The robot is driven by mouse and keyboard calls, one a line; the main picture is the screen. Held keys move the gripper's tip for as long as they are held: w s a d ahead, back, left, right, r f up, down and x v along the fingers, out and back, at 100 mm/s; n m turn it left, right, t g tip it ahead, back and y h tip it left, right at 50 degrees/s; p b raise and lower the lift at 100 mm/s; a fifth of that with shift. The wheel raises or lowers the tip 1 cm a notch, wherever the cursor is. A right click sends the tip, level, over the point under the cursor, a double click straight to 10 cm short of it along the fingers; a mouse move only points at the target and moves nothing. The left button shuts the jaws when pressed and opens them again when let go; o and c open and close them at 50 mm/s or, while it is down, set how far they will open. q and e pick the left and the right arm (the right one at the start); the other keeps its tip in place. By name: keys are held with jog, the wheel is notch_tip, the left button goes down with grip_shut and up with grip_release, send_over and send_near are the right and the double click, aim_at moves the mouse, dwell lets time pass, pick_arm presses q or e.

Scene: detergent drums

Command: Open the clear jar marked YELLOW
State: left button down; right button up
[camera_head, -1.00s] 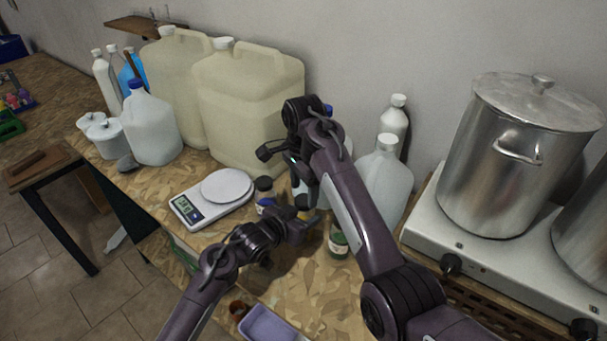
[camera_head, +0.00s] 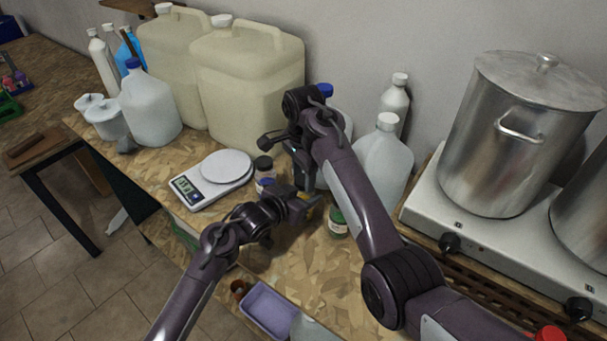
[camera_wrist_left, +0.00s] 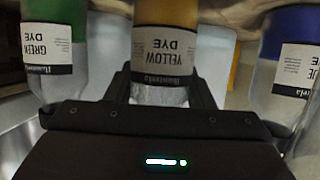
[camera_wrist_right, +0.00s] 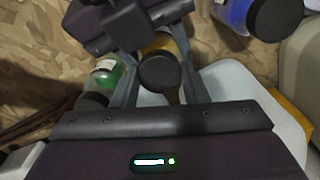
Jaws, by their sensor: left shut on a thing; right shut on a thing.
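The clear YELLOW DYE jar (camera_wrist_left: 165,55) has yellow contents low down and a black lid (camera_wrist_right: 158,72). My left gripper (camera_head: 306,206) is shut around the jar's body, and the jar's label faces the left wrist camera. My right gripper (camera_wrist_right: 158,80) comes from above and is shut on the lid, with yellow showing just behind it. In the head view my arms hide most of the jar. I cannot tell whether the lid is loose or seated. The GREEN jar (camera_head: 338,222) and the BLUE jar (camera_head: 265,180) stand on either side.
The scale (camera_head: 212,180) stands left of the jars. Large cream canisters (camera_head: 250,90) and a clear jug (camera_head: 385,165) stand behind. A lilac tray (camera_head: 270,310) lies near the front edge. A hotplate (camera_head: 480,240) with metal pots is on the right. The front board is partly bare.

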jog(key=n, duration=0.5)
jog(key=shift+n, duration=0.3)
jog(key=n, duration=0.4)
jog(key=shift+n, duration=0.3)
jog(key=n, duration=0.3)
jog(key=o, duration=1.1)
jog(key=shift+r, duration=0.15)
